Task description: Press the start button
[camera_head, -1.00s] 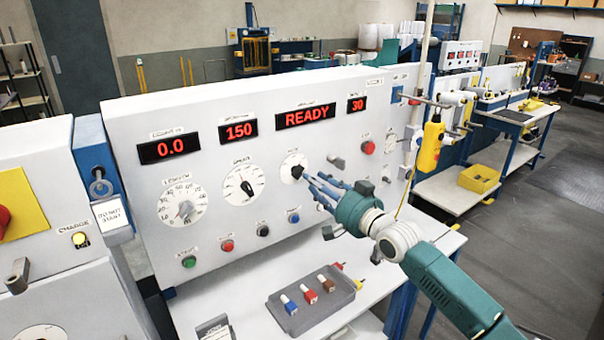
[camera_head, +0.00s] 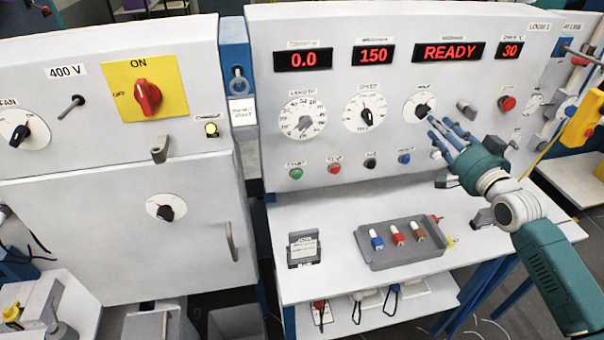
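The green start button (camera_head: 296,174) sits at the lower left of the loom's white control panel (camera_head: 330,120), beside a red button (camera_head: 334,168). A display (camera_head: 448,52) on the panel reads READY. My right gripper (camera_head: 434,132) is at the right-hand dial (camera_head: 423,110), well to the right of the green button. Its blue-grey fingers point at the dial's black knob. I cannot tell whether they touch it or how far they are closed. My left gripper is not in view.
A grey tray (camera_head: 372,262) with blue, red and brown-topped pieces lies on the white table (camera_head: 330,285) below the panel. A small stand (camera_head: 303,250) is left of it. A cabinet with a red switch (camera_head: 147,96) marked ON stands left. A yellow pendant (camera_head: 583,118) hangs at right.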

